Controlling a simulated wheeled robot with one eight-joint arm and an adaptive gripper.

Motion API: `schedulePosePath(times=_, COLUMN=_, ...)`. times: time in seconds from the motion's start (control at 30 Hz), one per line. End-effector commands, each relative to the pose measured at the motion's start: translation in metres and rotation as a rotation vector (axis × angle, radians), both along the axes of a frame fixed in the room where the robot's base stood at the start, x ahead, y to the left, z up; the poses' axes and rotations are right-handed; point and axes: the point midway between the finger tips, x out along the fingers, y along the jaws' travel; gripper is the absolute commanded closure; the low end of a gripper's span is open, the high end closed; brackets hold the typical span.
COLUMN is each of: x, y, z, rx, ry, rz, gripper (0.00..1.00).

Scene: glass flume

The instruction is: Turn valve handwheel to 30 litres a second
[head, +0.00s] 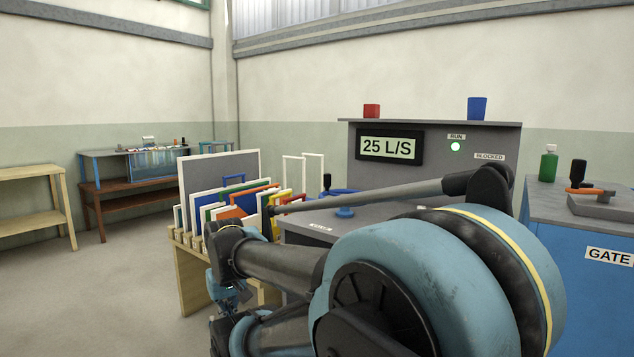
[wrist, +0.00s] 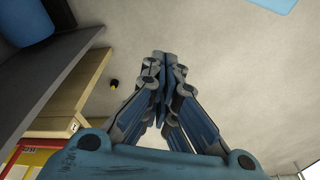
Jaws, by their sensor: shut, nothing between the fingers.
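The display (head: 389,147) on the grey console reads 25 L/S in the head view. A blue part that looks like the valve handwheel (head: 345,212) shows on the console top below it, partly hidden behind my arm. Its full rim and any scale cannot be made out. My gripper (wrist: 161,58) is shut and empty in the wrist view, above bare floor. In the head view it hangs low at the left of my arm, beside the wooden rack and apart from the handwheel.
A wooden rack (head: 190,273) of coloured framed panels stands left of the console. A green RUN lamp (head: 455,146) is lit beside a BLOCKED label. A blue GATE cabinet (head: 585,240) stands at right. Benches stand at far left; the floor there is clear.

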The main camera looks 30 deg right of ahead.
Motion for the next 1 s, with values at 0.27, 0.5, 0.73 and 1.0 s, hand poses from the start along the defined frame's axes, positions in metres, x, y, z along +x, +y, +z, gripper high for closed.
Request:
schedulePosePath(times=0.27, x=0.001, y=-0.007, z=0.018, rx=-0.032, ry=-0.013, rz=0.041, gripper=1.0)
schedulePosePath(times=0.5, x=0.055, y=-0.048, z=0.083, rx=-0.208, ry=0.005, rz=0.277, gripper=1.0)
schedulePosePath(times=0.73, x=0.117, y=-0.105, z=0.152, rx=-0.405, ry=0.085, rz=0.554, gripper=1.0)
schedulePosePath(times=1.0, x=0.19, y=-0.181, z=0.226, rx=-0.602, ry=0.252, rz=0.878, gripper=1.0)
